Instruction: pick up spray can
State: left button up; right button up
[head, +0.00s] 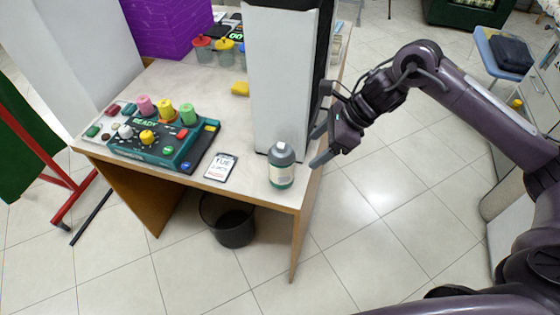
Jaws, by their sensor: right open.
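A grey spray can (282,168) with a pale cap and a green band near its base stands upright near the front right corner of the table (240,196). My right gripper (318,148) is open and empty, just right of the can at about the height of its top. Its fingers point left toward the can, and a gap seems to remain between them. My left gripper is not in view.
A tall white box-like column (278,80) stands directly behind the can. Left of the can lie a small card (220,167) and a green device (155,140) with thread spools. A dark bin (229,222) sits under the table.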

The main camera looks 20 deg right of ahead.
aim_at(288, 148)
jog(key=a, duration=0.1)
jog(key=w+a, duration=0.1)
jog(key=a, duration=0.1)
jog(key=w+a+p, duration=0.1)
jog(key=shift+a+r, duration=0.15)
jog(key=shift+a, duration=0.25)
jog(key=shift+w+a, duration=0.15)
jog(key=shift+a, duration=0.2)
jog(key=p+x, duration=0.1)
jog(key=x, duration=0.4)
jog(key=shift+d, duration=0.1)
jog(key=c, duration=0.8)
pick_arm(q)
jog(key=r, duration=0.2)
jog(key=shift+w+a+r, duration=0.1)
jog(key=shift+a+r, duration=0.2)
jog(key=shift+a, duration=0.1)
pick_arm(e)
jog(key=shift+c, duration=0.3)
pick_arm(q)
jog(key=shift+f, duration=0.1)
